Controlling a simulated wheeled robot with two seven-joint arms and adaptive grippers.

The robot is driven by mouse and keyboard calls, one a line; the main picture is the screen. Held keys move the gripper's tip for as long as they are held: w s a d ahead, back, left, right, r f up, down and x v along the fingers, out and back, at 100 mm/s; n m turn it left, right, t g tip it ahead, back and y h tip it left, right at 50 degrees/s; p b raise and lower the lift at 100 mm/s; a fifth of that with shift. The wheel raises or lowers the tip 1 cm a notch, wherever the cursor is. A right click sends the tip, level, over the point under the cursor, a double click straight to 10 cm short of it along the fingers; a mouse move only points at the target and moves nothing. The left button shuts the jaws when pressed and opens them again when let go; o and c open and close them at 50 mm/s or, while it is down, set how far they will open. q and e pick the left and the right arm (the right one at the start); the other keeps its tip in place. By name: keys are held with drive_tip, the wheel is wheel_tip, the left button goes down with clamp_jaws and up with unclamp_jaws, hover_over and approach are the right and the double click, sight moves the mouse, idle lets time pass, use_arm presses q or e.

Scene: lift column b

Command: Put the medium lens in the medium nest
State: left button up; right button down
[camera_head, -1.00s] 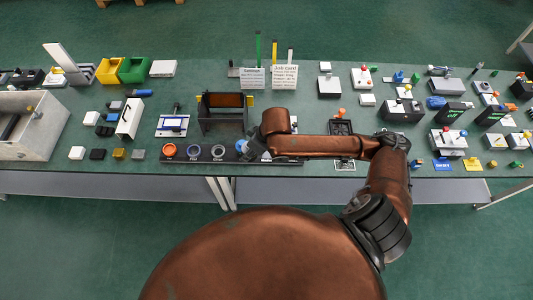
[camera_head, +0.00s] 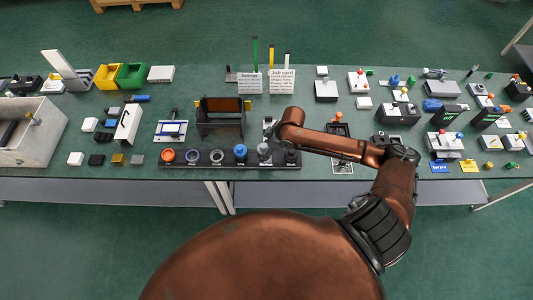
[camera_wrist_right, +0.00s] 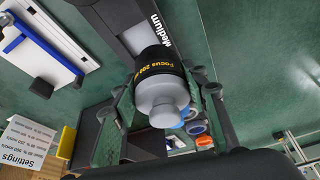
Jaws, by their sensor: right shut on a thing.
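The medium lens (camera_wrist_right: 160,98) is a grey, stepped cylinder with a black band lettered in yellow. It is between the fingers of my right gripper (camera_wrist_right: 168,105), which is shut on it. In the head view a grey lens (camera_head: 264,150) stands at the dark rack, just below my right gripper (camera_head: 268,132). In the right wrist view a white "Medium" label on a black strip (camera_wrist_right: 152,20) is right beside the lens. The lens's foot is hidden, so I cannot tell whether it is seated or raised. My left gripper is out of view.
Sign cards (camera_head: 281,82) stand farther back.

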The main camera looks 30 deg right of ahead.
drive_tip(key=shift+w+d+f, duration=0.4)
drive_tip(key=shift+f, duration=0.2)
drive_tip(key=shift+w+d+f, duration=0.35)
drive_tip(key=shift+d+f, duration=0.05)
drive_tip(key=shift+f, duration=1.75)
drive_tip(key=shift+f, duration=0.1)
drive_tip(key=c, duration=1.2)
unclamp_jaws()
drive_tip(key=shift+o, duration=0.2)
drive_tip(key=v, duration=1.2)
drive_tip(key=shift+p, duration=0.4)
